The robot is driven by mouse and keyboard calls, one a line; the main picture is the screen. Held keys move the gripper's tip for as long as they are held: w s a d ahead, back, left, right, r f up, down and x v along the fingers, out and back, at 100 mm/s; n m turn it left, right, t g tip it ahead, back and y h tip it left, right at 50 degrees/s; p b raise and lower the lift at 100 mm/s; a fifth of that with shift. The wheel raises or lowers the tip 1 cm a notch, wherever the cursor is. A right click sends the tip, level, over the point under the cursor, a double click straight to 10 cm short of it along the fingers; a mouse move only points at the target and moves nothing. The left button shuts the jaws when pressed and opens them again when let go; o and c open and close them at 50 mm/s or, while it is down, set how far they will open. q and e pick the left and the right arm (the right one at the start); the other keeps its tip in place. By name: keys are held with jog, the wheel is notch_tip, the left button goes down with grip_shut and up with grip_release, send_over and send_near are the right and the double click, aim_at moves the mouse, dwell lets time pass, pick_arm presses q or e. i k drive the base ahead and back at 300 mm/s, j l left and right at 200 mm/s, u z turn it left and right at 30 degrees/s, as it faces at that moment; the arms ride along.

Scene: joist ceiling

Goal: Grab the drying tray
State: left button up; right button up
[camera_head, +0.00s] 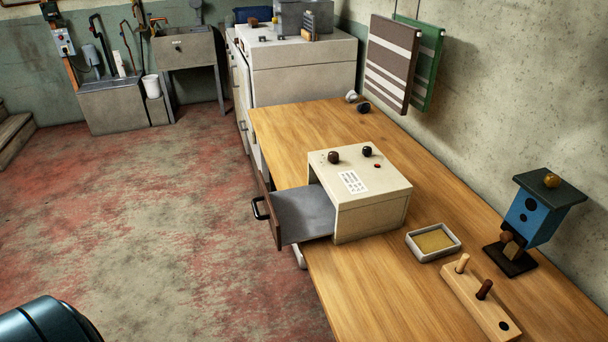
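A beige box (372,206) with two dark knobs, a red button and a printed label stands on the wooden table. A grey flat tray (303,211) with a dark front and a black handle (260,208) is pulled partly out of the box's left side, and looks empty. This looks like the drying tray. Its front reaches out over the table's left edge. The part inside the box is hidden. A separate small white-rimmed tray (413,238) with a yellowish filling lies right of the box. Neither of my grippers is in view.
The wooden table (380,300) is clear in front of the box. A pegged wooden block (462,299) and a blue birdhouse (531,218) stand at the right. A white cabinet (303,84) stands behind the table. The floor (160,220) to the left is open.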

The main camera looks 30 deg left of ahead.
aim_at(431, 243)
jog(key=k+j+u, duration=0.2)
jog(key=j, duration=0.15)
jog(key=j+u, duration=0.2)
jog(key=j, duration=0.2)
jog(key=k+j+u, duration=0.2)
jog(key=j, duration=0.2)
jog(key=z, duration=1.8)
jog(key=i+l, duration=0.35)
